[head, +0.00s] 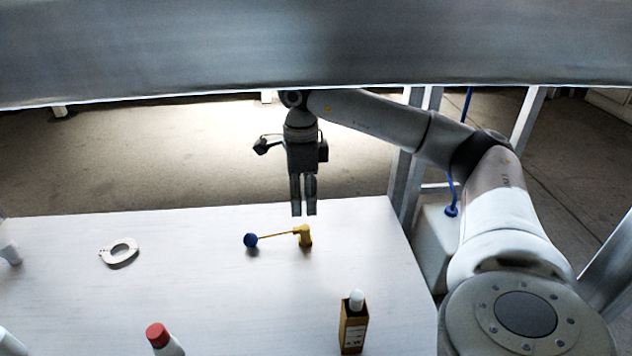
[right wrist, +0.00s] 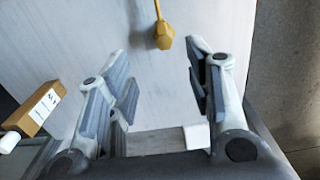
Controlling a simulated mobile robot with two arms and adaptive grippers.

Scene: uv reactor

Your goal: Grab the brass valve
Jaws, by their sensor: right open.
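The brass valve (head: 304,236) lies on the white table, with a thin stem reaching left to a round blue knob (head: 251,240). My right gripper (head: 304,213) points down above the table, just behind the valve in the head view. It is open and empty. In the right wrist view the valve's brass body (right wrist: 164,36) shows at the top, beyond and between the open fingertips (right wrist: 160,72); its blue knob is out of that view. The fingers do not appear to touch the valve. My left gripper is not in view.
On the white table (head: 200,290) are a metal ring clamp (head: 119,252), a red-capped bottle (head: 163,340) and a brown box with a white cap (head: 354,325). White items stand at the left edge. The table around the valve is clear. A metal beam (head: 310,45) crosses the top.

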